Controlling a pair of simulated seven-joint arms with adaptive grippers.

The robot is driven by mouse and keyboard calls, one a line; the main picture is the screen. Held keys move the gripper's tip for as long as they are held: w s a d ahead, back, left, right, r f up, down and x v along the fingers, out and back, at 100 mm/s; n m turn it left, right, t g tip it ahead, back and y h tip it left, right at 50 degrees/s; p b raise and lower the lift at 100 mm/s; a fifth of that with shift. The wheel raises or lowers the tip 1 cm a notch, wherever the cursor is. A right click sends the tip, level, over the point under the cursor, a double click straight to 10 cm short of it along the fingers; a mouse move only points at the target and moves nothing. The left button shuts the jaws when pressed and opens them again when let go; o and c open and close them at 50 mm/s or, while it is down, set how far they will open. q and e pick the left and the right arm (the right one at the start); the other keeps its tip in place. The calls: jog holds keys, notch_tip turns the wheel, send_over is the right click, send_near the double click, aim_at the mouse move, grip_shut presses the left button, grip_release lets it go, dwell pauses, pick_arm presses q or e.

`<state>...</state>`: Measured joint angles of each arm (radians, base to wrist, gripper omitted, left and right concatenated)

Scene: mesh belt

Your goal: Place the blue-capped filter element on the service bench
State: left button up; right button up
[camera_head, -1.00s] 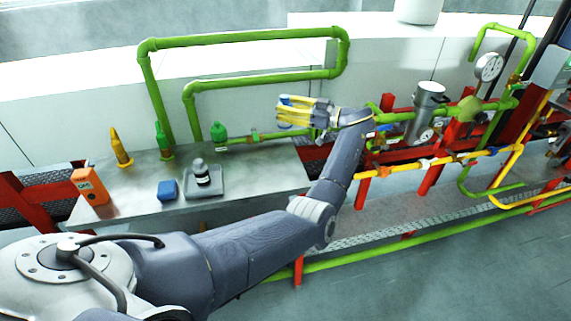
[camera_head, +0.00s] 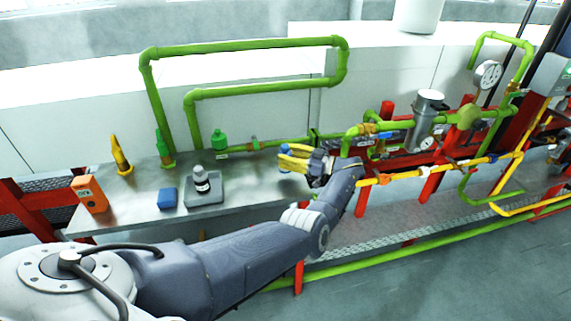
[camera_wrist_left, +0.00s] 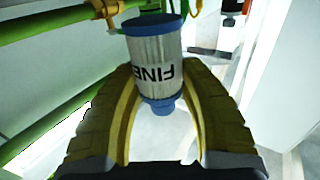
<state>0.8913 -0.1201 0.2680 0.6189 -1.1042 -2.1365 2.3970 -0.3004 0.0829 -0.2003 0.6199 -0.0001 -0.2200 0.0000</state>
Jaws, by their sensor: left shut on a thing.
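The filter element (camera_wrist_left: 150,55) is a pale pleated cylinder with blue caps and "FINE" lettering. In the left wrist view it sits between the two yellow-padded fingers of my left gripper (camera_wrist_left: 155,105), which is shut on it. In the head view my left gripper (camera_head: 298,158) is over the right end of the grey metal service bench (camera_head: 135,205). I cannot tell whether the filter touches the bench. My right gripper is not in view.
Green pipes (camera_head: 240,45) rise behind; a valve skid (camera_head: 430,115) stands right.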

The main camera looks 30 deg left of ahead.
pick_arm(q)
jog(key=shift+f, duration=1.75)
jog(key=o, duration=1.2)
